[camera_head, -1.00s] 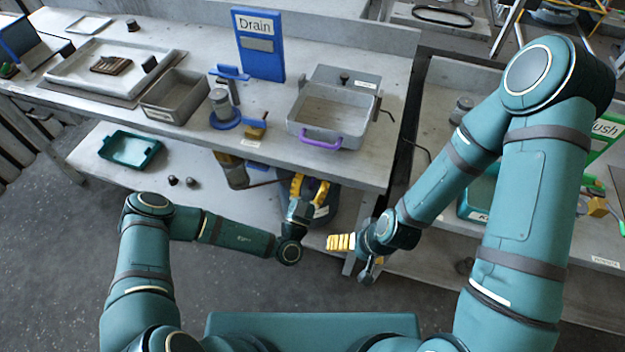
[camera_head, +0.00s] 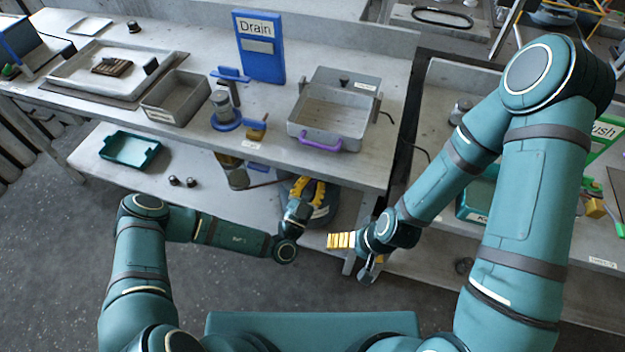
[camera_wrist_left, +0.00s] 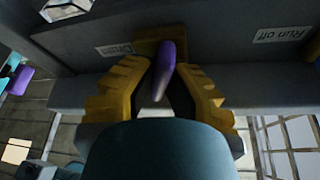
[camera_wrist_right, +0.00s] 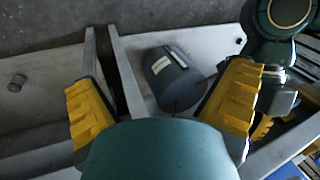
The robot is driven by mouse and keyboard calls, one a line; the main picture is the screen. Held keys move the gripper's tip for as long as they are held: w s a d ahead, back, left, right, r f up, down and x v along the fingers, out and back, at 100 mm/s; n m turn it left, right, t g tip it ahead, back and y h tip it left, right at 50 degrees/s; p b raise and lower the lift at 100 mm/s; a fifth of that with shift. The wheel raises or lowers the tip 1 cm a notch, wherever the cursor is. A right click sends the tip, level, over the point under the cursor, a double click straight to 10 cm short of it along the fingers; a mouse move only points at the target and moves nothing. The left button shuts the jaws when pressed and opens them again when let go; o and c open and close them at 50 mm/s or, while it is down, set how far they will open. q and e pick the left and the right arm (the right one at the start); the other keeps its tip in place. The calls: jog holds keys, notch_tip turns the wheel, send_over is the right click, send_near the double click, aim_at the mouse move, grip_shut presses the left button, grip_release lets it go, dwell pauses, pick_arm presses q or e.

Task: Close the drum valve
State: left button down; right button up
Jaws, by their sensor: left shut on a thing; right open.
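My left gripper (camera_head: 312,188) is under the front edge of the bench, in front of a dark drum on the lower shelf. In the left wrist view its yellow fingers (camera_wrist_left: 160,88) are shut on a purple lever (camera_wrist_left: 164,66). The lever comes from a brass-coloured valve body (camera_wrist_left: 146,47) beside a label reading "Drum" (camera_wrist_left: 114,49), upside down. In the head view the lever is hidden by the gripper. My right gripper (camera_head: 337,241) is open and empty, in front of the bench's right end. The drum (camera_wrist_right: 172,75) also shows in the right wrist view.
A grey tank (camera_head: 325,125) with a purple front handle stands above on the bench (camera_head: 275,150). A blue "Drain" sign (camera_head: 259,62) stands behind. A "Run off" label (camera_wrist_left: 281,35) sits right of the lever. A teal tray (camera_head: 130,150) lies on the lower shelf.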

pick_arm(q)
jog(key=m+g+h+p, duration=0.1)
jog(key=m, duration=0.1)
jog(key=m+g+p, duration=0.1)
jog(key=m, duration=0.2)
jog(key=shift+w+r+h, duration=0.1)
jog(key=shift+r+h, duration=0.1)
jog(key=shift+h, duration=0.2)
jog(key=m+g+p, duration=0.1)
jog(key=m, duration=0.1)
jog(key=m+p, duration=0.2)
jog(key=shift+m+g+h, duration=0.3)
jog(key=shift+m+g, duration=0.1)
jog(key=m+g+p, duration=0.1)
jog(key=m+p, duration=0.2)
jog(key=m, duration=0.1)
jog(key=shift+f+m+g+p, duration=0.2)
jog(key=shift+m+g+p, duration=0.3)
jog(key=shift+m+p, duration=0.3)
pick_arm(e)
notch_tip(320, 180, up, 10)
jog(key=w, duration=0.1)
jog(key=shift+w+d+r+t, duration=0.25)
jog(key=shift+w+d+t, duration=0.05)
